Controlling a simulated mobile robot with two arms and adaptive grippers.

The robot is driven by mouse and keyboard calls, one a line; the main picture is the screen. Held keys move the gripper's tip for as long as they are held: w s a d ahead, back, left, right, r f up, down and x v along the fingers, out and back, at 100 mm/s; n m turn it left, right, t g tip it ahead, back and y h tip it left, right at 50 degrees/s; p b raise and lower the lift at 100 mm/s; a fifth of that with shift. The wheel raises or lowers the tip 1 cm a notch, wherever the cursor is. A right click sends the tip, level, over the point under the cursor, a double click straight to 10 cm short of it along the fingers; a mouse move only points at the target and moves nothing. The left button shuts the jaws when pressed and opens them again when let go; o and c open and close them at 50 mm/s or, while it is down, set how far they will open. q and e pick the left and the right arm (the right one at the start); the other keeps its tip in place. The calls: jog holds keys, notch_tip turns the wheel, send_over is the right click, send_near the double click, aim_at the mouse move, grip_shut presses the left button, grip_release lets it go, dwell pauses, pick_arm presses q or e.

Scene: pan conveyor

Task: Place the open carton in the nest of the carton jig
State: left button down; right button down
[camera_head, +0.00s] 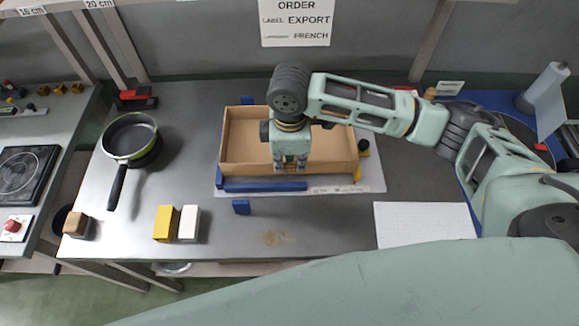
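The open carton (238,155) is a shallow brown box, empty where I can see into it. It stands at the middle of the grey table, over the carton jig, a pale plate with a blue front bar (262,185). The carton's front wall is just behind that bar. I cannot tell whether its bottom lies flat in the nest. My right gripper (291,165) points down at the middle of the carton's front wall, with its fingertips overlapping the wall's top edge. Whether the fingers are shut on the wall is unclear. My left gripper is not in view.
A pan (130,137) stands on the left of the table. A yellow box (165,223) and a white box (188,223) stand near the front edge. A white sheet (424,225) lies at right.

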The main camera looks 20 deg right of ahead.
aim_at(290, 170)
jog(key=shift+f, duration=0.35)
notch_tip(290, 170, down, 2)
jog(key=shift+f+p, duration=0.25)
jog(key=shift+p, duration=0.15)
jog(key=shift+f, duration=0.3)
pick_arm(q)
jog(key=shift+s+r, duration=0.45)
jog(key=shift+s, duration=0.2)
pick_arm(e)
jog(key=shift+f, duration=0.2)
jog(key=c, duration=2)
grip_release()
jog(key=shift+c, duration=0.2)
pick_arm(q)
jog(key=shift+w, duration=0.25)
pick_arm(e)
jog(key=shift+o, duration=0.3)
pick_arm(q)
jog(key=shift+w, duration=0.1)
